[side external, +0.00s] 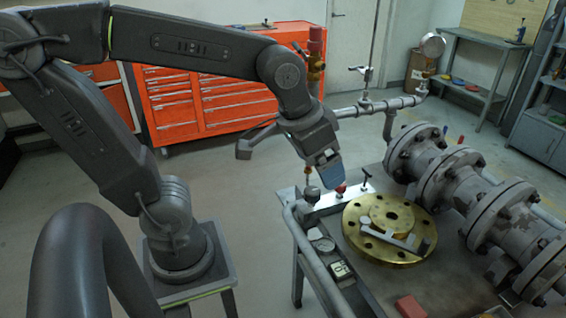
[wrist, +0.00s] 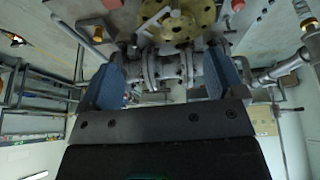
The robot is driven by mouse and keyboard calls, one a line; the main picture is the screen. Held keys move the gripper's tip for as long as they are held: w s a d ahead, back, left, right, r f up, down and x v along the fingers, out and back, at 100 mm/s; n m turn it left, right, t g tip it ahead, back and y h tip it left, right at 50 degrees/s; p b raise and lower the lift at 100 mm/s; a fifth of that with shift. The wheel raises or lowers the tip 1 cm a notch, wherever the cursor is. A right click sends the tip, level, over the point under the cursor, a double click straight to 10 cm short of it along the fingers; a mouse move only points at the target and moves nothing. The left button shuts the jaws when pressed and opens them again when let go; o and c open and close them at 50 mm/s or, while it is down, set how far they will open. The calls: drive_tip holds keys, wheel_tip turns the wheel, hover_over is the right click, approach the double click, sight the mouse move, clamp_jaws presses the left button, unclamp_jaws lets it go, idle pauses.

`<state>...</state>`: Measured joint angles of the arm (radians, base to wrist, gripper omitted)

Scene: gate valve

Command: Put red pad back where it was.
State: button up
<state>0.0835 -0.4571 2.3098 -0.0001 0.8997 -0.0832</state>
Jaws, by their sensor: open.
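The red pad (side external: 409,307) is a small flat block lying on the bench top (side external: 375,292) near its front edge, at the bottom of the side view. A red block at the top edge of the wrist view (wrist: 112,4) looks like the same pad. My gripper (side external: 329,178) points down above the far left part of the bench, well apart from the pad. In the wrist view its two blue fingers stand wide apart (wrist: 165,84), with nothing held between them. The pad's former place is not marked in view.
A brass flange (side external: 368,238) with a grey tool across it lies mid-bench. A red knob (side external: 340,189) sits close below my gripper. Large bolted pipes (side external: 455,180) line the right side. Bare bench lies around the pad.

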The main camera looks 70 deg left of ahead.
drive_tip(key=s+a+t, duration=0.1)
drive_tip(key=s+a, duration=0.1)
drive_tip(key=s, duration=0.3)
drive_tip(key=shift+s+f, duration=0.3)
drive_tip(key=shift+f, duration=0.05)
idle(0.9)
